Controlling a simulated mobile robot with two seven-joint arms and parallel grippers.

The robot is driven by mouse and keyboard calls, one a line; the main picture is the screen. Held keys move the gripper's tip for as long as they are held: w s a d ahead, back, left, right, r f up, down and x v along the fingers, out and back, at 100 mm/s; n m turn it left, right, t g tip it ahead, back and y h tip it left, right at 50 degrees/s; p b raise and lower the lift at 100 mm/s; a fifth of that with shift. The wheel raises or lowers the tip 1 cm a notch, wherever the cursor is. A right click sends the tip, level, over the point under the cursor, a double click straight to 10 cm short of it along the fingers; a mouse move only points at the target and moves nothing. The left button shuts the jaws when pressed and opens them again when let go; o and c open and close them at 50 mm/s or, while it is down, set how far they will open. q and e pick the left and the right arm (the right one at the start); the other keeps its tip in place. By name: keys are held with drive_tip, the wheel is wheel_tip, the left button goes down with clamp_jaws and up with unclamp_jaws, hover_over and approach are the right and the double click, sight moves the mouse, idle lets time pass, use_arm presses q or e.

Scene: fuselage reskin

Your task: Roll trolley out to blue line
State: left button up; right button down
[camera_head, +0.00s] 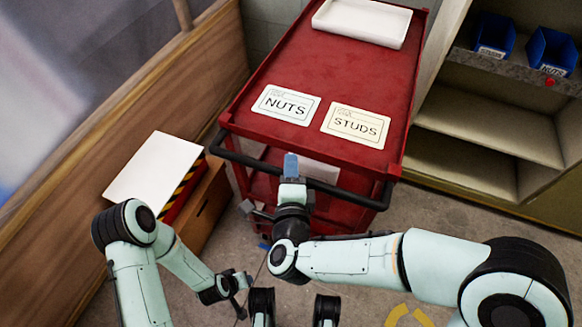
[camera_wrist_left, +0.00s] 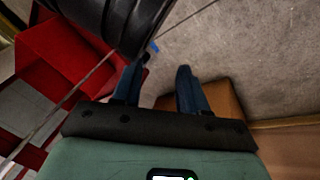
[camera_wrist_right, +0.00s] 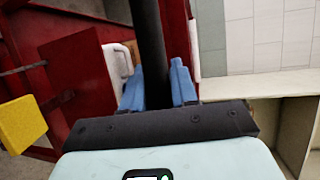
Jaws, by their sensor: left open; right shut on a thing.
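The red trolley (camera_head: 345,75) stands in front of me, its top carrying two label cards reading NUTS (camera_head: 286,105) and STUDS (camera_head: 356,126). Its black push handle (camera_head: 255,164) runs along the near side. My right gripper (camera_head: 291,168) is at the middle of this handle. In the right wrist view the black bar (camera_wrist_right: 150,45) lies between the blue fingers (camera_wrist_right: 158,88), which are shut on it. My left gripper (camera_head: 240,280) is open and empty, low on the near left. Its blue fingers (camera_wrist_left: 158,88) are apart in the left wrist view. I cannot make out a blue line clearly.
A white tray (camera_head: 362,20) sits at the trolley's far end. A wooden box with a white panel (camera_head: 155,172) stands left by the wooden wall. Shelving with blue bins (camera_head: 552,50) stands right. Yellow marking (camera_head: 400,315) shows on the open floor at the front.

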drive_tip(key=c, duration=1)
unclamp_jaws()
use_arm(q)
drive_tip(key=s+a+f+g+b, duration=0.1)
drive_tip(key=s+f+g+b, duration=0.1)
drive_tip(key=s+f, duration=0.4)
drive_tip(key=shift+s+f+b, duration=0.2)
drive_tip(key=shift+s+b, duration=0.1)
drive_tip(key=shift+b, duration=0.6)
use_arm(e)
drive_tip(key=shift+s+d+r, duration=0.2)
drive_tip(key=shift+s+r, duration=0.2)
drive_tip(key=shift+s, duration=1.8)
drive_tip(key=shift+s+d+r, duration=0.15)
drive_tip(key=shift+s+r, duration=0.25)
drive_tip(key=shift+s, duration=1.75)
drive_tip(key=shift+s+d+r, duration=0.2)
drive_tip(key=shift+s+r, duration=0.2)
drive_tip(key=shift+s, duration=1.8)
use_arm(q)
drive_tip(key=shift+a, duration=0.1)
